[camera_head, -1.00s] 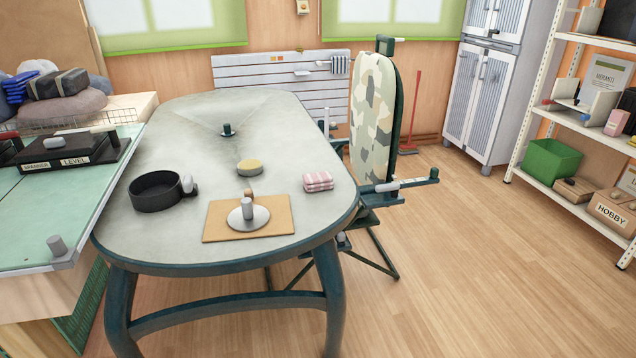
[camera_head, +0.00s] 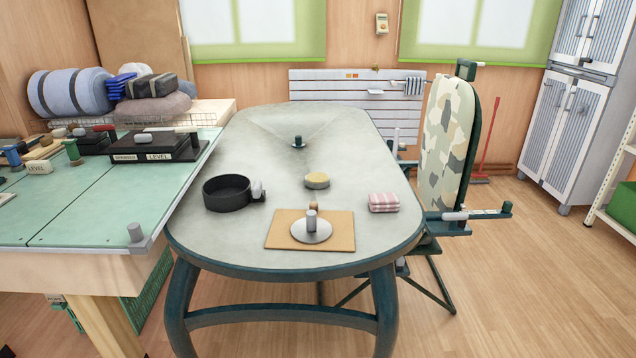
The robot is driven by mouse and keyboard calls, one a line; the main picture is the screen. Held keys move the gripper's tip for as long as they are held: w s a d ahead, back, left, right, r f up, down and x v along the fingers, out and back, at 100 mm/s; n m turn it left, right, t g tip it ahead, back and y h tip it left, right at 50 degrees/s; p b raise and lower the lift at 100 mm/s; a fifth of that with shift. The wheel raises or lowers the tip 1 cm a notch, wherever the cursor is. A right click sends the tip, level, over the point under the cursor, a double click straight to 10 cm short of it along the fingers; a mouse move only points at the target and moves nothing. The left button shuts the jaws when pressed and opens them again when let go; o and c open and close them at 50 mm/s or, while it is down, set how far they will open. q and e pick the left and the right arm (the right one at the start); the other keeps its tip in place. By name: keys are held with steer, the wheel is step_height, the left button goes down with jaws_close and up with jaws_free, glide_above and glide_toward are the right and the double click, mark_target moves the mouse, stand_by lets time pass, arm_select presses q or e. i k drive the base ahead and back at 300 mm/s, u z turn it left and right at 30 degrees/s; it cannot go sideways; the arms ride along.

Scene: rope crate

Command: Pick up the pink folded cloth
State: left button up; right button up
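The pink folded cloth (camera_head: 383,202), striped pink and white, lies flat on the right side of the grey oval table (camera_head: 215,240), near its edge. It is to the right of a tan board and fully in view. Neither of my grippers shows in the head view.
On the table are a black round pan (camera_head: 228,193), a yellow round thing (camera_head: 317,181), and a tan board (camera_head: 283,238) with a metal disc (camera_head: 312,231). A camouflage-patterned ironing board (camera_head: 446,140) stands upright at the table's right. A green-topped bench (camera_head: 90,210) adjoins the left.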

mark_target(388, 201)
steer(key=k, duration=0.65)
steer(key=z, duration=0.8)
steer(key=i, duration=2.1)
steer(key=u, duration=0.5)
